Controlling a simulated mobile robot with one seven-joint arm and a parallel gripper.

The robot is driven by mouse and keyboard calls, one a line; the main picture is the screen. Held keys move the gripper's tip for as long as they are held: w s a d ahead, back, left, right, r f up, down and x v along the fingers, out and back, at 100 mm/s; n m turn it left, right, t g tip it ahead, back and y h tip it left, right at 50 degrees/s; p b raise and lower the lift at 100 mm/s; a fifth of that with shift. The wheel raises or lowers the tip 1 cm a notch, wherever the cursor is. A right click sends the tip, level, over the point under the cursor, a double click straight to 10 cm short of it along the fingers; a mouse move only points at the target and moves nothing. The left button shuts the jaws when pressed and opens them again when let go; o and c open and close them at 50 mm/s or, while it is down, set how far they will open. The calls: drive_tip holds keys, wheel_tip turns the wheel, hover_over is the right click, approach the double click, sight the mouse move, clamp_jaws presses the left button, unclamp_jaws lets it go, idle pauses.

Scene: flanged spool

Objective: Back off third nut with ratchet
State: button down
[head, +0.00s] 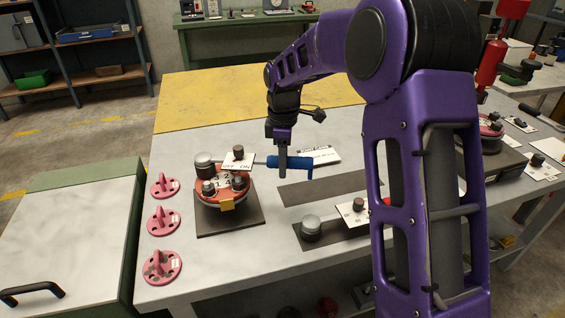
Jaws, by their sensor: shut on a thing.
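The flanged spool (217,201) stands on a dark square plate at the left of the table, with an orange-red top flange and several dark nuts on it. The ratchet lies level above the flange. Its dark round head (203,164) is over the flange's far-left side, and its blue handle (300,162) points right. A white OFF/ON card with a dark knob (238,154) sits along the ratchet. My gripper (283,164) points down and is shut on the blue handle. The nut under the head is hidden, and I cannot tell whether the head is seated on it.
Several pink pegged discs (162,222) line the left table edge. A second tool with a grey head (311,228) and a white card (352,212) lies on a dark strip, partly behind my arm. A white label (322,154) lies behind the handle. The yellow far area (205,100) is clear.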

drive_tip(key=shift+w+r, duration=0.1)
drive_tip(key=shift+w+r+p, duration=0.15)
drive_tip(key=shift+w+p, duration=0.15)
drive_tip(key=shift+p, duration=0.15)
drive_tip(key=w+n, duration=0.1)
drive_tip(key=w+n+p, duration=0.1)
drive_tip(key=w, duration=0.1)
drive_tip(key=shift+w+f, duration=0.2)
drive_tip(key=shift+w, duration=0.1)
drive_tip(key=w+n, duration=0.1)
drive_tip(key=w, duration=0.1)
drive_tip(key=w+a+n, duration=0.1)
drive_tip(key=w, duration=0.1)
drive_tip(key=shift+n, duration=0.4)
